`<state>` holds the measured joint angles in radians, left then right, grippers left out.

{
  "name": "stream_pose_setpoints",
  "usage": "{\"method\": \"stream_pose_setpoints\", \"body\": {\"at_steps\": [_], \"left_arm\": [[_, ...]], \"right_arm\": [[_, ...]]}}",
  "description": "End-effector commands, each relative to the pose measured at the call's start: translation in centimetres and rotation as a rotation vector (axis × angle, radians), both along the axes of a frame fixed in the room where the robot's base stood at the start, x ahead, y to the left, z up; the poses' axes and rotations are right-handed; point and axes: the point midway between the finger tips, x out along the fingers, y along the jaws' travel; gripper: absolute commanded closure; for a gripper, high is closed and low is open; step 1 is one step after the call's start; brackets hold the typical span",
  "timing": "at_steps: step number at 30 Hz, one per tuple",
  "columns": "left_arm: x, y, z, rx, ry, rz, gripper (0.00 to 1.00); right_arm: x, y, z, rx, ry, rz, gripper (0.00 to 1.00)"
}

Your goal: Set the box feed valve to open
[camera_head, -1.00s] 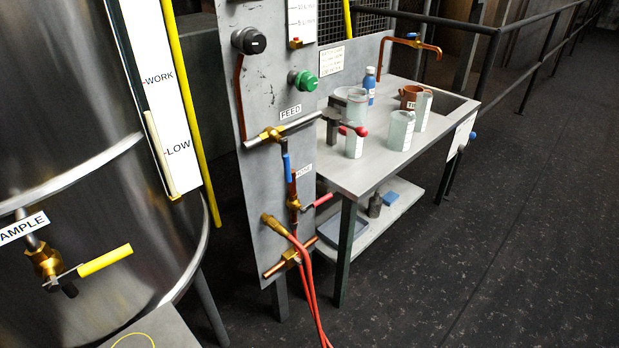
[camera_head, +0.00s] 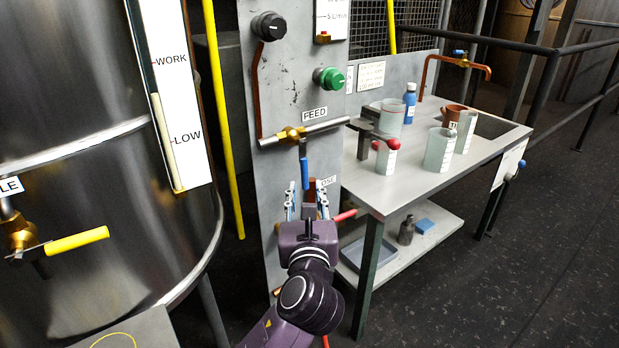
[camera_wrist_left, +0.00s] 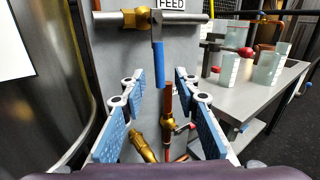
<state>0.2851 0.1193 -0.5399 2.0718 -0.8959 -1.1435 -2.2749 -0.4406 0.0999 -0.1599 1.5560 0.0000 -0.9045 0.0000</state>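The feed valve (camera_head: 291,133) is a brass body on a horizontal pipe under the FEED label (camera_head: 315,113) on the grey panel. Its blue handle (camera_head: 304,172) hangs straight down, across the pipe. My left gripper (camera_head: 306,190) is open just below and in front of the handle, fingers pointing up toward the panel. In the left wrist view the blue handle (camera_wrist_left: 159,66) hangs ahead between the spread blue-padded fingers (camera_wrist_left: 150,98), and nothing is held. I cannot tell whether a finger touches the handle. My right gripper is not in view.
A red-handled valve (camera_head: 343,216) sits below, partly hidden by my arm. A grey bench (camera_head: 400,188) with beakers (camera_head: 439,150) stands to the right. A metal tank (camera_head: 80,215) with a yellow sample valve handle (camera_head: 76,240) is on the left.

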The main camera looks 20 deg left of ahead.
Motion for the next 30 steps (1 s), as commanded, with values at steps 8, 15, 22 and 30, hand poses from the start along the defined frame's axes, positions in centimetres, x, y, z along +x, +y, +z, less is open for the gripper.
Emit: {"method": "stream_pose_setpoints", "body": {"at_steps": [8,15,22,30], "left_arm": [[4.2,1.4,-0.1,-0.002,0.0,0.002,0.71],[6.5,2.2,-0.1,-0.004,0.002,0.001,0.71],[6.8,2.3,-0.1,-0.005,0.003,0.0,0.71],[6.8,2.3,-0.1,-0.005,0.003,0.0,0.92]], "right_arm": [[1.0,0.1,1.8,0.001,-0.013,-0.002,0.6],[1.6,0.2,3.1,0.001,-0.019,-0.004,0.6],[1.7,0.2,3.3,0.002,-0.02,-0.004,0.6],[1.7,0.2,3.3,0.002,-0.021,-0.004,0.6]]}}
